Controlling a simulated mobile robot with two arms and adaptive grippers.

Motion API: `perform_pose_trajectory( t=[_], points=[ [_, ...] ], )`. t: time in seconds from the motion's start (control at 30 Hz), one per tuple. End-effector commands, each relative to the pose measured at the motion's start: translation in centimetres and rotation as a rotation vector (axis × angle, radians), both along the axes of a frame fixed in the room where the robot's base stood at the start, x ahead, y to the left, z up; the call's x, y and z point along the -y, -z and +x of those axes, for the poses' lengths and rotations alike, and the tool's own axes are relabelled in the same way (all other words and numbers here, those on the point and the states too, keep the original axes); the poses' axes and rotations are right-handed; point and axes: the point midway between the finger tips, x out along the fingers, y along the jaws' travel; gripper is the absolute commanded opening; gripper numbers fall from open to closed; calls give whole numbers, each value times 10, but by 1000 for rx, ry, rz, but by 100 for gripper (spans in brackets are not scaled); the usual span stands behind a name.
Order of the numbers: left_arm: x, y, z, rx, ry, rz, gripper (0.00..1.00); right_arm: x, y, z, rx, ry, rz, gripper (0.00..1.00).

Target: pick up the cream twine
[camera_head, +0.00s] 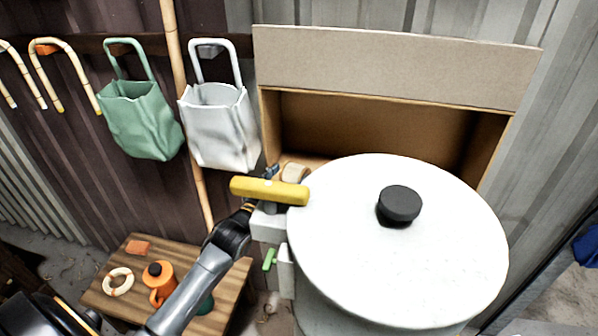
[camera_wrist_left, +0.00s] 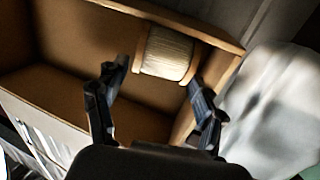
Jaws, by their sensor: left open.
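The cream twine is a spool with wooden flanges. In the head view the cream twine (camera_head: 294,172) shows at the front left inside the cardboard-brown box, partly hidden by a yellow handle. In the left wrist view the cream twine (camera_wrist_left: 168,54) lies near the box wall, just beyond my left gripper (camera_wrist_left: 157,74). The left gripper is open, its two fingers spread to either side of the spool's near side, with nothing held. In the head view my left gripper (camera_head: 271,172) is mostly hidden behind the yellow handle. My right gripper is not in view.
A large white drum lid (camera_head: 450,230) with a black knob stands right of my left arm. The yellow handle (camera_head: 270,190) crosses before the gripper. The open box (camera_head: 385,65) is behind. Green (camera_head: 140,118) and white (camera_head: 218,125) bags hang left. A low wooden table (camera_head: 125,255) holds an orange jug (camera_head: 160,280).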

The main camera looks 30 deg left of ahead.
Motion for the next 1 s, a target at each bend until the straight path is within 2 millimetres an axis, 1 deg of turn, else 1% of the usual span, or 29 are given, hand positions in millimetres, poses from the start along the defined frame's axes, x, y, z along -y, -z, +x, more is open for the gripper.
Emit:
perform_pose_trajectory(
  t=[0.03, 0.2, 0.3, 0.5, 0.53, 0.57, 0.6, 0.67, 0.7, 0.73, 1.0],
  points=[
    [0, -2, 8, 1, 0, 0, 70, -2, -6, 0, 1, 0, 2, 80],
    [0, 0, 29, 2, 1, 0, 70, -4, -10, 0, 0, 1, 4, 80],
    [1, 2, 33, 0, 2, 0, 70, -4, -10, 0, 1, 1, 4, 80],
    [1, 2, 33, 0, 2, 0, 70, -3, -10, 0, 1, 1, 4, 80],
    [1, 2, 33, 0, 2, 0, 66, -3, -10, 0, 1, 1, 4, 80],
    [0, 2, 33, 0, 2, 0, 60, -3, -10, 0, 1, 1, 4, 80],
    [0, 2, 33, 0, 2, 0, 51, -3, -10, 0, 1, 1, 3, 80],
    [0, 2, 33, 0, 1, 0, 39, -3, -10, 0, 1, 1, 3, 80],
    [0, 2, 33, 0, 1, 0, 31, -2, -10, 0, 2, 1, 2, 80],
    [0, 2, 33, 0, 1, 0, 25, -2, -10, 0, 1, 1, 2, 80],
    [0, 1, 33, 1, 1, 0, 25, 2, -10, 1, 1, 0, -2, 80]
  ],
)
